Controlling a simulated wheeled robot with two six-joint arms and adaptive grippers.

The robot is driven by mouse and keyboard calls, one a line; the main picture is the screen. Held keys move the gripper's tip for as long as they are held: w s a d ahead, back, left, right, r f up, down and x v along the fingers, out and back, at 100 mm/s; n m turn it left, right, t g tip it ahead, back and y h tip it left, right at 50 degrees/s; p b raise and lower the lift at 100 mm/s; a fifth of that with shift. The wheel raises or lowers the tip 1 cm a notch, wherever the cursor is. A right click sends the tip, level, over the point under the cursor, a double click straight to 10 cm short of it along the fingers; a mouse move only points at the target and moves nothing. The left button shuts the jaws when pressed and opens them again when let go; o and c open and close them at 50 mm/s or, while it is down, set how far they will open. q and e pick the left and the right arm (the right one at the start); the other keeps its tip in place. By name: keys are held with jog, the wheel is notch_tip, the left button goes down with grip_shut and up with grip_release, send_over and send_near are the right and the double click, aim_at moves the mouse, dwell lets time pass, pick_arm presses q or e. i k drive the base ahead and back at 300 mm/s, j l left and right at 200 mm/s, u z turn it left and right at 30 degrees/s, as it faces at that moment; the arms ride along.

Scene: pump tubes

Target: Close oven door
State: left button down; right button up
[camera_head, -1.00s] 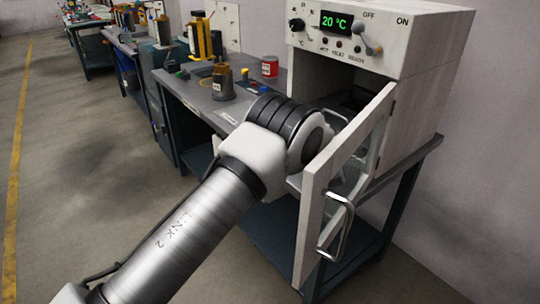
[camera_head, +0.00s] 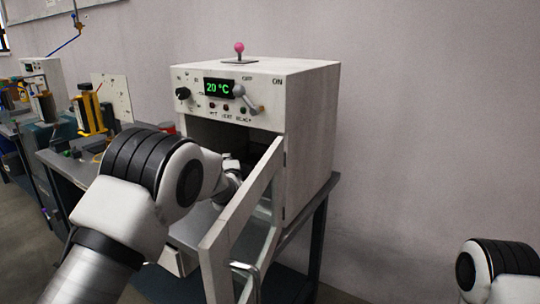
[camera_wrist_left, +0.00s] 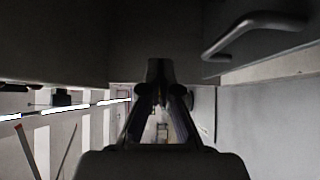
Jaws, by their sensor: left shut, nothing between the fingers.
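The white oven (camera_head: 312,130) stands on a dark table against the wall, with a green "20 °C" display. Its door (camera_head: 222,250) is open, swung out toward me from the right side of the cavity, with a window and a metal bar handle (camera_head: 247,268). My left arm reaches in from the left, its wrist at the oven opening on the inner side of the door. My left gripper (camera_wrist_left: 158,72) shows shut and empty in the left wrist view; its tips are hard to make out in the head view. Whether it touches the door I cannot tell.
A bar handle (camera_wrist_left: 255,28) on a dark surface shows at upper right in the left wrist view. Left of the oven is a workbench with a yellow device (camera_head: 90,110). My right arm shows at lower right. Floor between it and the door is free.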

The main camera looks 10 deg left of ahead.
aim_at(214, 250)
jog(key=k+j, duration=0.3)
jog(key=k, duration=0.15)
jog(key=k+j, duration=0.25)
jog(key=k, duration=0.2)
